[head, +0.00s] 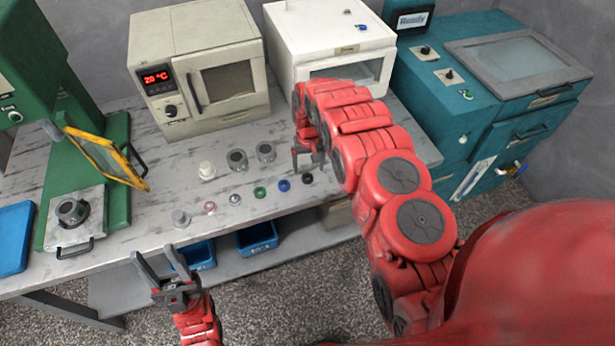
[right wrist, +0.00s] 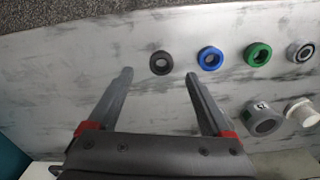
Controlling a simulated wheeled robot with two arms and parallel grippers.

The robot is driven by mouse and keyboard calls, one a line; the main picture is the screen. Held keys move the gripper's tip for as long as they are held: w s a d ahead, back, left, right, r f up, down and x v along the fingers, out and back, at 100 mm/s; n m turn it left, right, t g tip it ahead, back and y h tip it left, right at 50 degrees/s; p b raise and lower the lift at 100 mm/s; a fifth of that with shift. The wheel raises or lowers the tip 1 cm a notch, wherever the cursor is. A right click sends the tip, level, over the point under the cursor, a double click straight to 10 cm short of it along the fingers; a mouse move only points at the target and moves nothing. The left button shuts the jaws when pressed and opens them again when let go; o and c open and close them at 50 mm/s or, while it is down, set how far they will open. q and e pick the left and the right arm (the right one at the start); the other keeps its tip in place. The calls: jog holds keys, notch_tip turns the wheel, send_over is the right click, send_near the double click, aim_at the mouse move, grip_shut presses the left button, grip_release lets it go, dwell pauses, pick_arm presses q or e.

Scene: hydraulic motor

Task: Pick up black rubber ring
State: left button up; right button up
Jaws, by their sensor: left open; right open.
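The black rubber ring (head: 307,178) lies flat on the grey table at the right end of a row of small parts. In the right wrist view the black ring (right wrist: 161,63) is beyond the fingertips and between their lines, nearer the right finger's side. My right gripper (head: 309,168) is open and empty above the table, close to the ring; it also shows in the right wrist view (right wrist: 160,75). My left gripper (head: 160,254) is open and empty in front of the table's front edge.
A blue ring (head: 284,185) and a green ring (head: 259,192) lie beside the black ring. Grey and white cylindrical parts (head: 237,160) stand behind. An oven (head: 200,70) and a white machine (head: 330,45) stand at the back. Blue bins (head: 257,238) sit below the tabletop.

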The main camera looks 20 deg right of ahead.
aim_at(307, 177)
jog(key=shift+f+p, duration=0.5)
jog(key=shift+f, duration=0.1)
jog(key=shift+w+a+f, duration=0.1)
jog(key=shift+w+f, duration=0.1)
jog(key=shift+f, duration=0.6)
jog(key=shift+f+b, duration=0.7)
jog(key=shift+f, duration=0.55)
grip_shut()
